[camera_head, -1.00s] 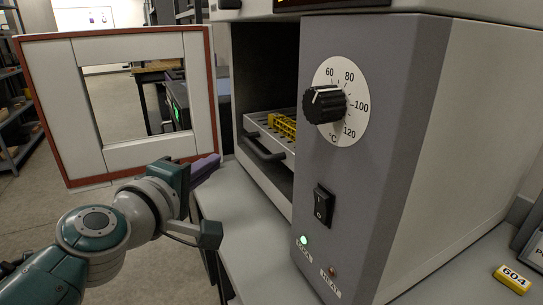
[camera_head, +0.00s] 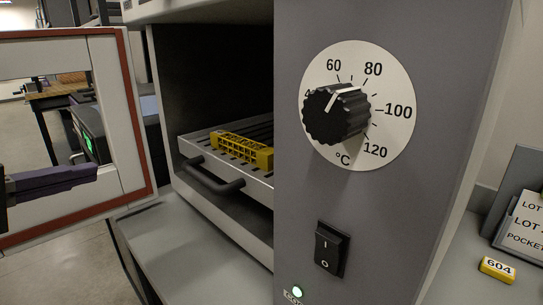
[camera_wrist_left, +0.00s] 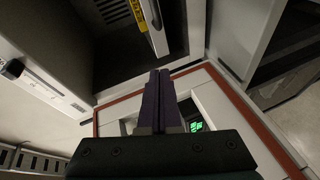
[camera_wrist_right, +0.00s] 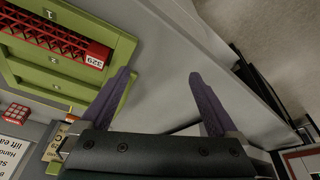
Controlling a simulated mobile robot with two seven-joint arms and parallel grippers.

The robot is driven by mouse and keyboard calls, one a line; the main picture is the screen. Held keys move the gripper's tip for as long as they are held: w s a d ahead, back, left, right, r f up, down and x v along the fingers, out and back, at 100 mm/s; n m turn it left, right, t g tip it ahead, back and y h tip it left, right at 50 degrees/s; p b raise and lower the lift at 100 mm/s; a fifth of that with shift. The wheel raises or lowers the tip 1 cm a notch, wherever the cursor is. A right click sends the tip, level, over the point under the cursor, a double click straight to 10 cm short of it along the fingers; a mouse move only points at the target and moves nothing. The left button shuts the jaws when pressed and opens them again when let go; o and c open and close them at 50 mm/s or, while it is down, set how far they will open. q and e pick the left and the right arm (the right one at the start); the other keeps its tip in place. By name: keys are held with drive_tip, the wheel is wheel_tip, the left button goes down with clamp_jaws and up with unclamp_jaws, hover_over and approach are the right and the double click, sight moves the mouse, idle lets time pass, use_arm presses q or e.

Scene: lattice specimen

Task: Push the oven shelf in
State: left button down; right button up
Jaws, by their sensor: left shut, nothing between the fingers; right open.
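The oven shelf (camera_head: 256,188) is a grey slotted tray with a dark bar handle (camera_head: 214,182) on its front. It sits in the oven chamber with a yellow lattice specimen (camera_head: 243,150) on it. In the left wrist view the handle (camera_wrist_left: 155,16) and part of the yellow specimen (camera_wrist_left: 139,14) show at the top. My left gripper (camera_head: 92,173) is shut and empty, in front of the open door's window and left of the shelf handle, apart from it. It also shows in the left wrist view (camera_wrist_left: 161,74). My right gripper (camera_wrist_right: 159,75) is open and empty, seen only in the right wrist view.
The oven door (camera_head: 133,150), white with a red-brown seal, stands open at left. The oven's control panel (camera_head: 420,60) with a dial (camera_head: 336,112) is right of the chamber. A yellow 604 tag (camera_head: 497,269) lies on the bench. A green tray (camera_wrist_right: 62,62) with a red lattice is near my right gripper.

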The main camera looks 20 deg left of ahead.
drive_tip(key=shift+d+r, duration=0.1)
drive_tip(key=shift+r, duration=0.1)
drive_tip(key=shift+d+r+p, duration=0.45)
drive_tip(key=shift+p, duration=0.1)
drive_tip(key=shift+r+p, duration=0.35)
drive_tip(key=shift+p, duration=0.05)
use_arm(q)
drive_tip(key=w+d+f, duration=0.1)
drive_tip(key=w, duration=0.5)
drive_tip(key=w+d+f, duration=0.2)
drive_tip(key=w, duration=0.3)
drive_tip(key=shift+w+d+f, duration=0.25)
drive_tip(key=shift+w+f, duration=0.05)
drive_tip(key=shift+w, duration=0.1)
use_arm(e)
drive_tip(key=shift+a, duration=0.1)
use_arm(q)
drive_tip(key=shift+w, duration=0.1)
